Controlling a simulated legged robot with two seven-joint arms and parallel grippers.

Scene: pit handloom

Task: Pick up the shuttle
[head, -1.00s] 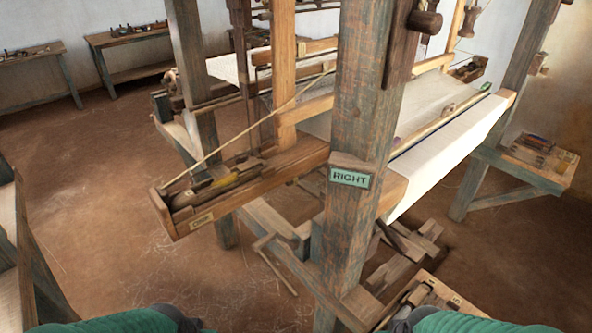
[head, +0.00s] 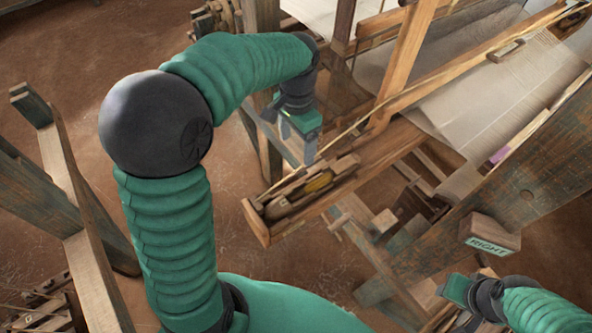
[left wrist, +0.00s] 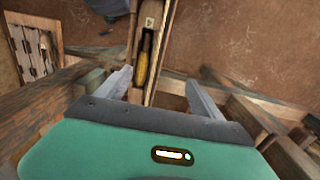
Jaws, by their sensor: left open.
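The shuttle (head: 318,182), with yellow yarn in it, lies in the long wooden shuttle box (head: 262,232) at the near end of the loom's beam. In the left wrist view the yellow of the shuttle (left wrist: 144,66) shows between and beyond my fingers, inside the narrow box. My left gripper (head: 300,148) is open and empty, pointing down just above and behind the box in the head view, apart from the shuttle. My right gripper (head: 452,306) is at the lower right, by the post; its fingers are not clear.
A cord (head: 350,128) slants up from the box. The thick loom post with the RIGHT sign (head: 488,246) stands at the right. White cloth (head: 490,100) spans the loom behind.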

